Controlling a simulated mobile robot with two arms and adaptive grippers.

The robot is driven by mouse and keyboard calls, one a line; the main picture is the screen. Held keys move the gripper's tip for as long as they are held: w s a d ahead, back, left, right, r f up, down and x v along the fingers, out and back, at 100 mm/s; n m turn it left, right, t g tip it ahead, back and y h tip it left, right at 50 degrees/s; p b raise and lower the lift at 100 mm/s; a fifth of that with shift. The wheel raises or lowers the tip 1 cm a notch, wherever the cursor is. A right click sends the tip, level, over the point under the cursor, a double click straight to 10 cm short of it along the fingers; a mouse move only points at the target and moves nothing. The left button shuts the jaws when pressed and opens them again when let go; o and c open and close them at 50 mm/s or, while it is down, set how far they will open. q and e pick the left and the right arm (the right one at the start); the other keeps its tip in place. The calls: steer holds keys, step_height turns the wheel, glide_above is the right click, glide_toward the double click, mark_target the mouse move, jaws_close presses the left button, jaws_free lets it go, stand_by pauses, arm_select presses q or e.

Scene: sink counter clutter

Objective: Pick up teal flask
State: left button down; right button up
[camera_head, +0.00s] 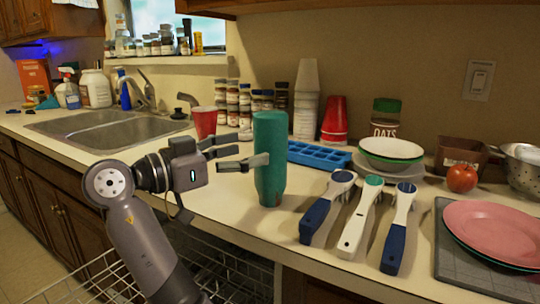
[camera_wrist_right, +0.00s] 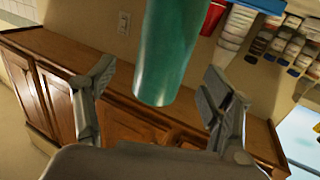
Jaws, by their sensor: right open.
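The teal flask (camera_head: 270,165) stands upright on the counter near its front edge, in the middle of the head view. My right gripper (camera_head: 240,156) is open to the left of it, with one fingertip overlapping the flask's left side. In the right wrist view the flask (camera_wrist_right: 168,50) shows between the two spread fingers of my right gripper (camera_wrist_right: 160,80), with a gap on each side. I cannot tell how deep it sits between them. My left gripper is not in view.
A blue ice tray (camera_head: 318,155) lies behind the flask. Several brushes or scoops, including a white-handled one (camera_head: 355,225), lie to its right. A red cup (camera_head: 205,121) and stacked jars stand behind. A dish rack (camera_head: 225,272) is below the counter edge. The sink (camera_head: 105,130) is at left.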

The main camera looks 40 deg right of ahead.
mark_target(259, 144)
steer(key=shift+s+d+r, duration=0.1)
steer(key=shift+d, duration=1.7)
steer(key=shift+s+d+r, duration=0.1)
steer(key=shift+d, duration=1.65)
steer(key=shift+c, duration=0.2)
steer(key=c, duration=1.3)
steer(key=shift+c, duration=0.2)
